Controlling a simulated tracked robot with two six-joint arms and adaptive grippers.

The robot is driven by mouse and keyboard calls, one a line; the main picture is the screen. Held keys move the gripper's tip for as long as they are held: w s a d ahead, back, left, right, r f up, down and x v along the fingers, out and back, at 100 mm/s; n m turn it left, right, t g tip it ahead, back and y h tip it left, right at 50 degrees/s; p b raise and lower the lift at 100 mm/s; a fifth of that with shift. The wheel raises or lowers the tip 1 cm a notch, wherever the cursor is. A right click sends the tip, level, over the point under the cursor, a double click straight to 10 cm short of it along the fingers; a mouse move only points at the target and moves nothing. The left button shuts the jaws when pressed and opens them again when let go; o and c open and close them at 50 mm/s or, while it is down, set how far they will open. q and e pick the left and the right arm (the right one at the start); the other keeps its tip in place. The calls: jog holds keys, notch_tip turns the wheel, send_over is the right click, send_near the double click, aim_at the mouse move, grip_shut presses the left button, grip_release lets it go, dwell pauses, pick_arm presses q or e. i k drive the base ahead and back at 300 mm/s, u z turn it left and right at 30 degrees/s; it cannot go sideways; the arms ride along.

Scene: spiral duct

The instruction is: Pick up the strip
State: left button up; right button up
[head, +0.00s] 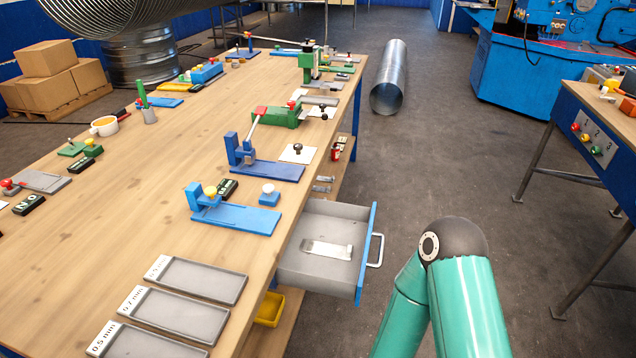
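A thin, light metal strip (327,249) lies flat in the open grey drawer (318,276), away from its walls. The drawer has a blue front with a silver handle and sticks out from the right side of the workbench. Neither gripper is in view. A green arm link of mine with a dark round joint stands at the lower right, to the right of the drawer, and does not cover the strip.
The wooden workbench (120,230) carries three grey labelled trays, including the 0.5 mm tray (150,345), near the drawer. Blue tools such as the bench shear (265,172) stand behind. A yellow bin (270,308) sits below.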

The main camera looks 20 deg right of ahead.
aim_at(329, 249)
jog(key=u, duration=0.05)
jog(key=k, duration=1.25)
jog(key=z, duration=0.75)
jog(key=i, duration=1)
jog(key=u, duration=0.05)
